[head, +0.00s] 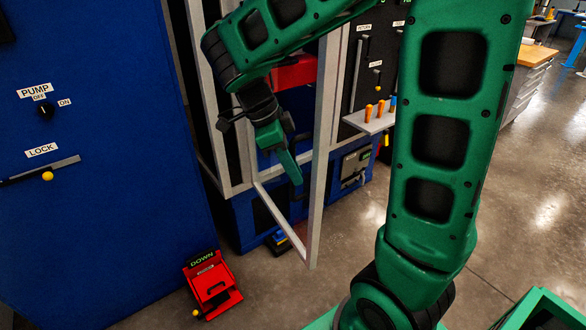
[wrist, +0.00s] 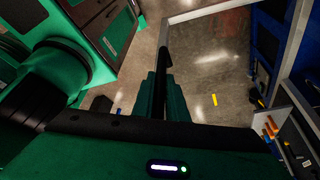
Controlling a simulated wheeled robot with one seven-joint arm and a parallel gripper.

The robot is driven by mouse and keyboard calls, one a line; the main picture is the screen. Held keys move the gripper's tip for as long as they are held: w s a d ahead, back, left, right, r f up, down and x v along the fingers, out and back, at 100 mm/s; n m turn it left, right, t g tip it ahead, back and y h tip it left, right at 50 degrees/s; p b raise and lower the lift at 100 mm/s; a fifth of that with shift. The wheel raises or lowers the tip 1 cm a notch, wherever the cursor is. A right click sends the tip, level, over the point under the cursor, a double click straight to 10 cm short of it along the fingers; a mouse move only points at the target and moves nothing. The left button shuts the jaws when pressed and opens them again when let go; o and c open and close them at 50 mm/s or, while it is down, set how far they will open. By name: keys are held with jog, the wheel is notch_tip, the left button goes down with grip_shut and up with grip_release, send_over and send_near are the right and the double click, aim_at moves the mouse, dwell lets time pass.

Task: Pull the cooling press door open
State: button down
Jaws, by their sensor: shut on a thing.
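The cooling press door (head: 318,190) is a pale grey frame with a see-through pane. In the head view it stands swung out from the press, its lower corner out over the floor. Its frame also shows at the top of the wrist view (wrist: 291,45). My gripper (head: 291,170) is at the door, its green fingers pointing down. In the wrist view my gripper (wrist: 167,95) is shut on a dark upright bar, the door handle (wrist: 164,55).
A blue cabinet (head: 90,110) with PUMP and LOCK controls stands at left. A red pedal box (head: 212,285) marked DOWN is on the floor before it. A small shelf (head: 368,122) with orange-handled tools juts out right of the door. Floor (head: 410,285) toward the right is partly clear.

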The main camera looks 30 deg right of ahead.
jog(key=shift+w+r, duration=0.1)
jog(key=shift+w, duration=0.2)
jog(key=c, duration=1.8)
grip_release()
jog(key=shift+o, duration=0.2)
jog(key=shift+s, duration=0.1)
jog(key=v, duration=1)
jog(key=shift+r, duration=0.3)
